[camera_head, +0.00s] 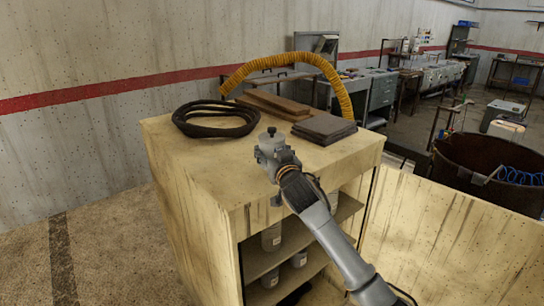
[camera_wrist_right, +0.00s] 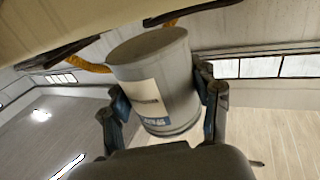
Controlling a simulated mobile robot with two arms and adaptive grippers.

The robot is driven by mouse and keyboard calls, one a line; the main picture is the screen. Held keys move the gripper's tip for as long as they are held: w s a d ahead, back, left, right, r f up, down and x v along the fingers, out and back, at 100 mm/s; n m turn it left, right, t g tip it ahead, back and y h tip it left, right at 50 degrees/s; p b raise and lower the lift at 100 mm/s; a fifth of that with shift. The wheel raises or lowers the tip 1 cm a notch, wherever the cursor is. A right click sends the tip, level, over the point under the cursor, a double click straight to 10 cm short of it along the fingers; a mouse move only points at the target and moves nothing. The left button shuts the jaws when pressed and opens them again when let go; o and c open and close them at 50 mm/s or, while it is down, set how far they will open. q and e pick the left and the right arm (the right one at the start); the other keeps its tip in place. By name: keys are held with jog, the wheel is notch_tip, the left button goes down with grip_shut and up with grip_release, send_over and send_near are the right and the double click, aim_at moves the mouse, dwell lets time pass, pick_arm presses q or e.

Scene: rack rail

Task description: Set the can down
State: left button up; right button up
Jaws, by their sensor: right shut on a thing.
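I cannot tell whether the can's base touches the cabinet top (camera_head: 205,165). My left gripper is not in view.
A coiled black hose (camera_head: 215,119) lies at the back left of the top. Wooden boards (camera_head: 272,106), dark flat plates (camera_head: 324,129) and a yellow hose (camera_head: 300,58) are behind the can. Shelves below hold several grey cans (camera_head: 271,238). The top's left front is clear.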

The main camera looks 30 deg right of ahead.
notch_tip(320, 180, down, 2)
jog(key=shift+f+p, duration=0.1)
jog(key=shift+p, duration=0.2)
jog(key=shift+f, duration=0.15)
jog(key=o, duration=1.3)
jog(key=shift+s, duration=0.1)
jog(key=shift+s+a, duration=0.15)
jog(key=shift+s, duration=0.2)
jog(key=b+v, duration=0.3)
jog(key=v, duration=0.8)
jog(key=shift+s, duration=0.1)
